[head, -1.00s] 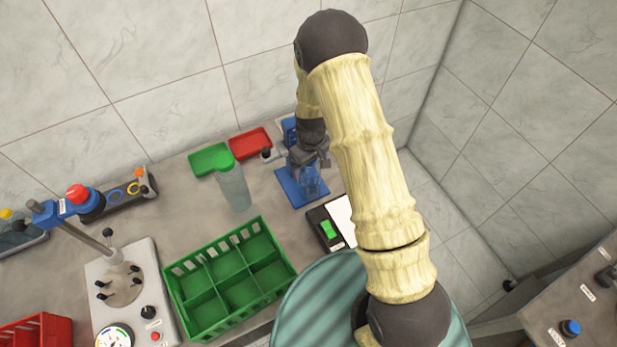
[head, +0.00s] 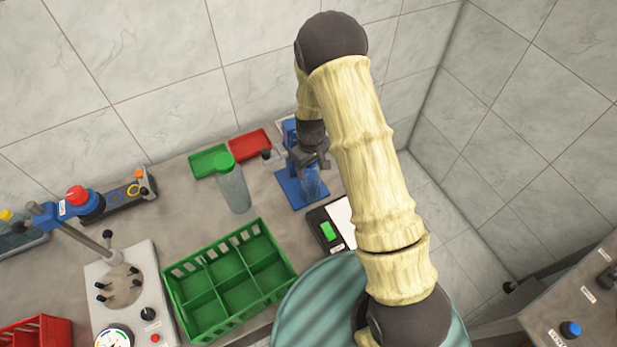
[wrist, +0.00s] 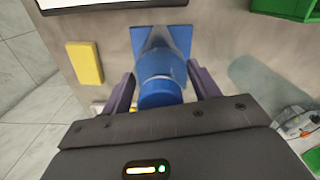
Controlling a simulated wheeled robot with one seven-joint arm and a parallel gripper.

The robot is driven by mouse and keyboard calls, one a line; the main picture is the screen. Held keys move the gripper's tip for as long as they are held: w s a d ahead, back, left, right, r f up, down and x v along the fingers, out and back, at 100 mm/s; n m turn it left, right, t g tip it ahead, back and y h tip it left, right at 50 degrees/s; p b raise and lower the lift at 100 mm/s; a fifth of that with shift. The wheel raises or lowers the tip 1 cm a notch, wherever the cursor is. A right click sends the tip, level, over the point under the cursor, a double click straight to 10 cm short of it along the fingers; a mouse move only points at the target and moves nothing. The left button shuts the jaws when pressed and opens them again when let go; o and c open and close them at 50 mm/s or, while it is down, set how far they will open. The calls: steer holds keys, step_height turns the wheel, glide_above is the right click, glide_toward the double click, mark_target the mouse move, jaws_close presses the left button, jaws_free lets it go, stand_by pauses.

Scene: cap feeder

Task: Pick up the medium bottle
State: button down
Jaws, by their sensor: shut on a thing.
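A clear bluish bottle (head: 311,184) stands over the blue base plate (head: 289,190) of a blue stand. In the wrist view this bottle (wrist: 157,65) shows a blue cap toward the camera. My gripper (head: 311,163) comes down from above at the bottle's top. In the wrist view my gripper (wrist: 163,84) has a dark finger on each side of the bottle and is shut on it. I cannot tell whether the bottle's bottom touches the plate. A taller clear bottle with a green cap (head: 233,187) stands upright to the left, apart from my gripper.
A green divided crate (head: 228,331) sits in front. A green tray (head: 208,161) and a red tray (head: 250,145) lie at the back wall. A black device with a green button (head: 327,231) is close at the right. A gauge machine (head: 155,268) stands left.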

steer(key=shift+r, duration=0.15)
step_height(320, 180, up, 10)
steer(key=b, duration=0.3)
steer(key=shift+a, duration=0.1)
stand_by(0.8)
